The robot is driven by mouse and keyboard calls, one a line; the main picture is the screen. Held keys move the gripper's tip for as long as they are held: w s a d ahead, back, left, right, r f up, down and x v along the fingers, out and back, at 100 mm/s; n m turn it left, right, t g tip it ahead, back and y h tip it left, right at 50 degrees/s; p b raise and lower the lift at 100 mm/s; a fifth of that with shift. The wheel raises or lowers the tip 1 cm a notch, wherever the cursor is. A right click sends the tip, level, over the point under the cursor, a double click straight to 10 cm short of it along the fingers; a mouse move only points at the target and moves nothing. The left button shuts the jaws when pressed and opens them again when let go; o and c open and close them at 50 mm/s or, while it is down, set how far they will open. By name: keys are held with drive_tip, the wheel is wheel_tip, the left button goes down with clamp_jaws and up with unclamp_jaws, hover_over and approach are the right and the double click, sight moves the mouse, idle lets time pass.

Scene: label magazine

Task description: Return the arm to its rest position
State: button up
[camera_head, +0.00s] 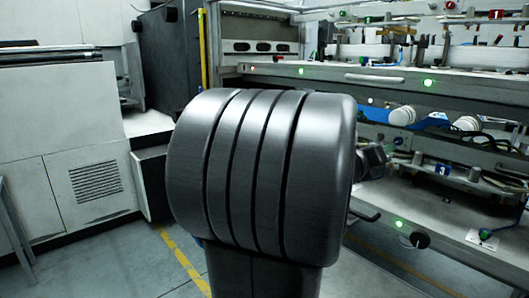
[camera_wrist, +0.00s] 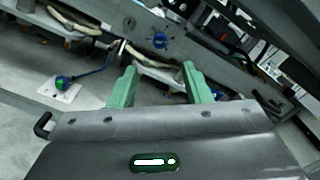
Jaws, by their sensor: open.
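My gripper (camera_wrist: 158,80) shows in the wrist view, with two pale green fingers spread apart and nothing between them. Its grey housing fills the lower part of that view. The fingers point toward the machine's metal shelves, and I cannot tell how far off these are. In the head view a large dark ribbed part of my own arm fills the middle and hides what is behind it.
A metal rack (camera_head: 375,78) with several shelves, lit green lamps and white rolls (camera_head: 402,116) stands at the right. A pale cabinet (camera_head: 85,190) stands at the left. Grey floor with yellow lines shows between them. A blue knob (camera_wrist: 160,41) shows beyond my fingers.

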sight(398, 141)
drive_tip(key=x, duration=1)
drive_tip(key=shift+w+d, duration=0.15)
drive_tip(key=n+p, duration=0.1)
drive_tip(key=n, duration=0.2)
drive_tip(key=shift+r+p, duration=0.3)
drive_tip(key=shift+p, duration=0.05)
drive_tip(key=n+p, duration=0.1)
drive_tip(key=n, duration=0.1)
drive_tip(key=shift+n+p, duration=0.35)
drive_tip(key=shift+n, duration=0.05)
drive_tip(key=n+p, duration=0.3)
drive_tip(key=n, duration=0.1)
drive_tip(key=shift+n, duration=0.4)
drive_tip(key=n+p, duration=0.3)
drive_tip(key=n, duration=0.1)
drive_tip(key=shift+p, duration=0.35)
drive_tip(key=n+p, duration=0.3)
drive_tip(key=shift+r+n, duration=0.1)
drive_tip(key=shift+n, duration=0.3)
drive_tip(key=shift+f+n+p, duration=0.2)
drive_tip(key=shift+n+p, duration=1.2)
drive_tip(key=shift+p, duration=0.25)
